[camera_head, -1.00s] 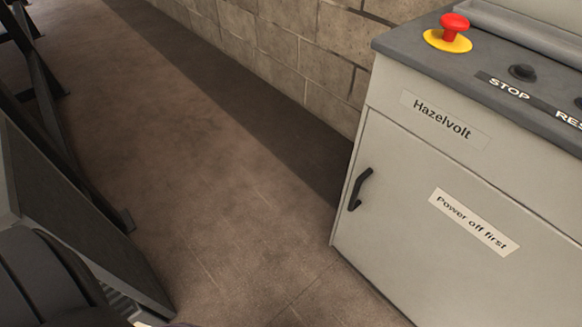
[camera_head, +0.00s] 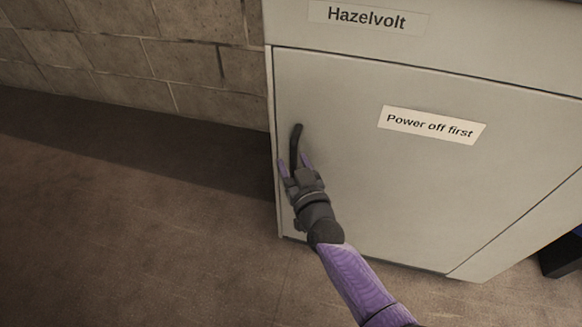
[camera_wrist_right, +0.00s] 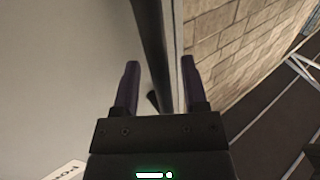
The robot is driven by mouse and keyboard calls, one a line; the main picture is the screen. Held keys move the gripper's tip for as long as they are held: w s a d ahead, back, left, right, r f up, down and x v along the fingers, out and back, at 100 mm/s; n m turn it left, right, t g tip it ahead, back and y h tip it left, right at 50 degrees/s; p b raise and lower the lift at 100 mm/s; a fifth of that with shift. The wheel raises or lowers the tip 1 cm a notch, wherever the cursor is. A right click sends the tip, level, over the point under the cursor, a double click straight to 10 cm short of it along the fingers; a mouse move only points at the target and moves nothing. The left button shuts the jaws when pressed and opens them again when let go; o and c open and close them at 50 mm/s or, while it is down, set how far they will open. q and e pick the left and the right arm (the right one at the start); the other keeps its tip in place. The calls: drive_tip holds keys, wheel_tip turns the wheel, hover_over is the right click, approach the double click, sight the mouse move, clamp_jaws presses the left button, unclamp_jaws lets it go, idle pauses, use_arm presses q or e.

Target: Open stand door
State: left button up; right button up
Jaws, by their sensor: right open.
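The stand door (camera_head: 350,190) is a pale grey panel on the cabinet front and looks shut, flush with its frame. Its black bar handle (camera_head: 297,140) stands upright near the door's left edge. My right gripper (camera_head: 294,162) is open at the handle's lower end, with one purple finger on each side of it. In the right wrist view the dark handle (camera_wrist_right: 150,45) runs between the two open fingers (camera_wrist_right: 160,68). I cannot tell whether either finger touches it. My left gripper is not in view.
A "Power off first" label (camera_head: 432,125) is on the door and a "Hazelvolt" plate (camera_head: 368,17) is above it. A block wall (camera_head: 130,50) stands behind at left. The floor (camera_head: 130,230) left of the cabinet is clear. A dark object (camera_head: 562,255) sits at lower right.

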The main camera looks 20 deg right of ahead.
drive_tip(key=shift+w, duration=0.15)
clamp_jaws()
idle(0.4)
idle(1.0)
